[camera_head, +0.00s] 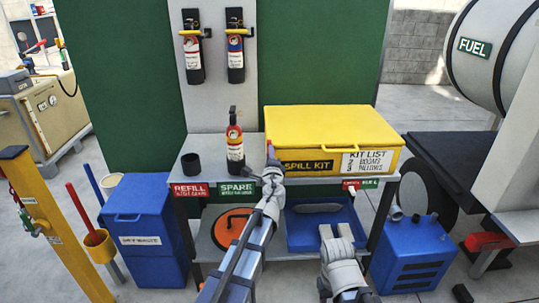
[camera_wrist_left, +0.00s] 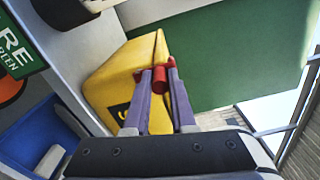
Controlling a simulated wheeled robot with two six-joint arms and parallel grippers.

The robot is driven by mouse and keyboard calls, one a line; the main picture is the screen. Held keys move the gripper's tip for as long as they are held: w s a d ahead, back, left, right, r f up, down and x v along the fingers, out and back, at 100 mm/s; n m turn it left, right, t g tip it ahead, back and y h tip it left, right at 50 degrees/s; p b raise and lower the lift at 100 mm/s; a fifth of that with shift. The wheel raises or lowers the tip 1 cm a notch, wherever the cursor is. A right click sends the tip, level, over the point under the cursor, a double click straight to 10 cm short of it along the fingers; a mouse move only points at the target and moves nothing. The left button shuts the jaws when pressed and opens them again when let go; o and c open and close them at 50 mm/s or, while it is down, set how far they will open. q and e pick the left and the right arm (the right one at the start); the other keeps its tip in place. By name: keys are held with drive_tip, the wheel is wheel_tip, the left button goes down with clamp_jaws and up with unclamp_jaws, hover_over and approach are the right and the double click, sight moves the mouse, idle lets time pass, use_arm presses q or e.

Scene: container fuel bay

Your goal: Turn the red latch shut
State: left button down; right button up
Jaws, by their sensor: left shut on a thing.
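The red latch (camera_head: 269,148) is at the left front corner of the yellow spill kit box (camera_head: 330,122), whose lid is down. In the left wrist view the latch (camera_wrist_left: 160,80) sits between the fingertips of my left gripper (camera_wrist_left: 162,92), in front of the yellow box (camera_wrist_left: 115,78). My left gripper (camera_head: 270,168) is shut on the latch, and the fingers partly hide it in the head view. My right gripper (camera_head: 336,233) is low in front of the shelf, away from the box; its finger gap is unclear.
The box stands on a grey bench with a fire extinguisher (camera_head: 235,140) and a black cup (camera_head: 191,165) to its left. A blue tray (camera_head: 298,240) is on the lower shelf. A blue bin (camera_head: 145,225) stands left and a blue unit (camera_head: 412,255) right.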

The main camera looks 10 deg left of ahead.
idle(0.3)
use_arm(q)
drive_tip(key=c, duration=0.8)
unclamp_jaws()
drive_tip(key=shift+o, duration=0.2)
drive_tip(key=shift+s, duration=0.1)
drive_tip(key=v, duration=0.7)
drive_tip(key=shift+s+d, duration=0.2)
drive_tip(key=shift+s, duration=0.15)
